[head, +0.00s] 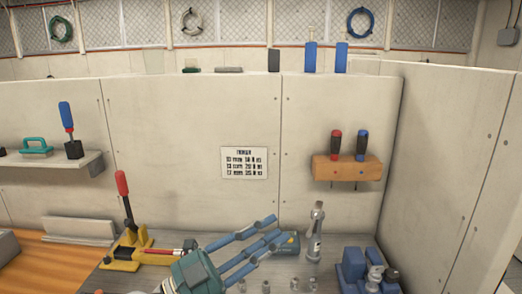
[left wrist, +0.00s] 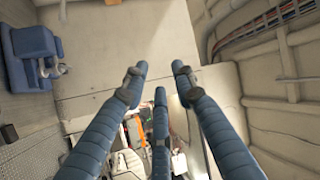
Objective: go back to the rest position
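My left gripper (head: 274,232) reaches in from the bottom middle of the head view, over the grey bench top (head: 335,275). Its blue fingers are spread and point up to the right, with a teal palm behind them. In the left wrist view its fingers (left wrist: 158,72) stand apart with nothing held between their tips. A grey upright tool (head: 315,232) and a dark teal-and-yellow item (head: 290,243) lie just beyond the fingertips. Whether the fingers touch that item cannot be told. My right gripper is in neither view.
A yellow tool with a red handle (head: 128,225) sits left of the gripper. A blue vise (head: 355,268) stands at the right, with several small metal parts between. A wooden rack (head: 346,168) holds two screwdrivers on the wall panel. A shelf (head: 50,160) is at left.

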